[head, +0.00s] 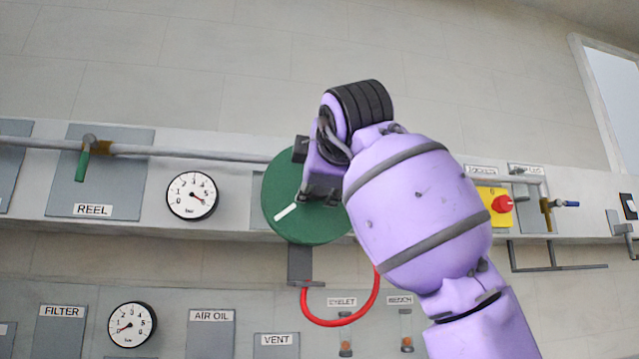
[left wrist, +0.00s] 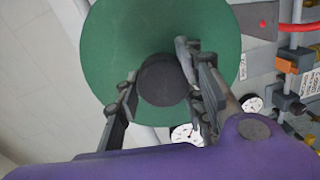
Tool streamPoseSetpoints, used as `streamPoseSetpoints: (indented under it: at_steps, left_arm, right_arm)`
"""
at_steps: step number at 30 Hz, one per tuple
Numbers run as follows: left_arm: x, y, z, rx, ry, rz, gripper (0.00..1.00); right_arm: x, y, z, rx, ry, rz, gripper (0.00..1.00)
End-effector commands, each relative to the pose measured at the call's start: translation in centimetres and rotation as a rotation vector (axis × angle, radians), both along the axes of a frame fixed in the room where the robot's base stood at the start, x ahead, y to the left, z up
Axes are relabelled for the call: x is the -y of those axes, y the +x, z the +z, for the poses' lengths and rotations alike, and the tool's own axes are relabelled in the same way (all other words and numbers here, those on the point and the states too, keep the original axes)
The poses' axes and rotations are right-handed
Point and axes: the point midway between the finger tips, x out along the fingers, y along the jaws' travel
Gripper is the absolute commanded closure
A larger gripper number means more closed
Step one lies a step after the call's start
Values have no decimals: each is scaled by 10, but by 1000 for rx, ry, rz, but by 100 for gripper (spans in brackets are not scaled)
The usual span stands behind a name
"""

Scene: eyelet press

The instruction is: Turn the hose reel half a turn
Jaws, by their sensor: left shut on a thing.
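The hose reel is a green disc (head: 279,188) on the wall panel in the middle of the head view, with a white mark (head: 286,211) at its lower left. It fills the upper middle of the left wrist view (left wrist: 125,40). A dark round knob (left wrist: 163,80) stands in front of its face. My left gripper (head: 320,198) is at the reel's face, its fingers on either side of the knob and shut on it. My wrist and arm hide the reel's right part in the head view. My right gripper is not in view.
A red hose (head: 340,322) loops below the reel. A pipe with a green-handled valve (head: 84,160) and a gauge (head: 192,196) are to the left.

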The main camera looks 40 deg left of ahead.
Motion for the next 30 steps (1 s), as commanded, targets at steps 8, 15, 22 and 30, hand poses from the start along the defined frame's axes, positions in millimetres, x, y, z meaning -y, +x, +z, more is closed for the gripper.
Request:
streamPoseSetpoints:
  at_steps: [8,15,22,30]
  left_arm:
    - [0,-4,5,209,-162,-1,100]
    - [-1,-6,5,368,-296,0,100]
    - [-1,-6,4,479,-392,-1,100]
    - [-1,-6,4,550,-452,0,100]
  right_arm:
    - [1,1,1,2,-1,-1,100]
    - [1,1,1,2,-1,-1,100]
    - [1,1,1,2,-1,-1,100]
    - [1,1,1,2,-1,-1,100]
